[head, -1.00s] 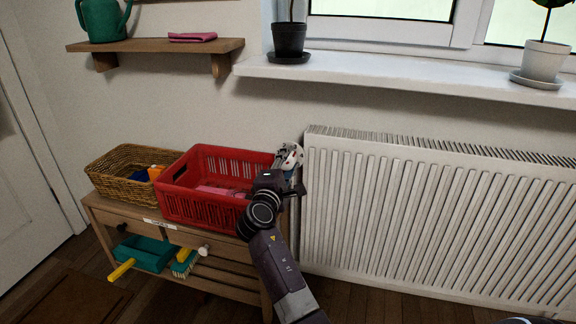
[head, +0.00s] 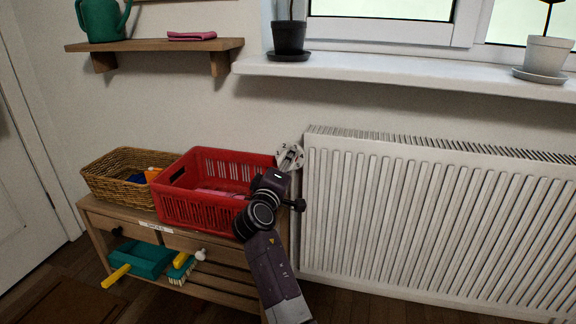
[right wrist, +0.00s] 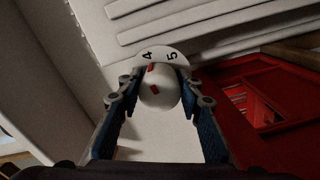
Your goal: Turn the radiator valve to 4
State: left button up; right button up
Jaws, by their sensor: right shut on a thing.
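The radiator valve is a round white knob (right wrist: 160,92) with red marks, seen in the right wrist view. Behind it is a white collar (right wrist: 168,54) with black numbers 4 and 5. The knob's red marks line up close to the 4, left of the 5. My right gripper (right wrist: 160,96) is shut on the knob, one finger on each side. My left gripper is not in view.
A red crate (head: 200,212) stands close to the left of my right gripper, on a wooden bench (head: 97,213) beside a wicker basket (head: 110,185). A windowsill (head: 400,72) with two potted plants is above the radiator.

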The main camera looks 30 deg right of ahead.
jog(key=shift+f, duration=0.15)
jog(key=o, duration=1.2)
jog(key=shift+c, duration=0.2)
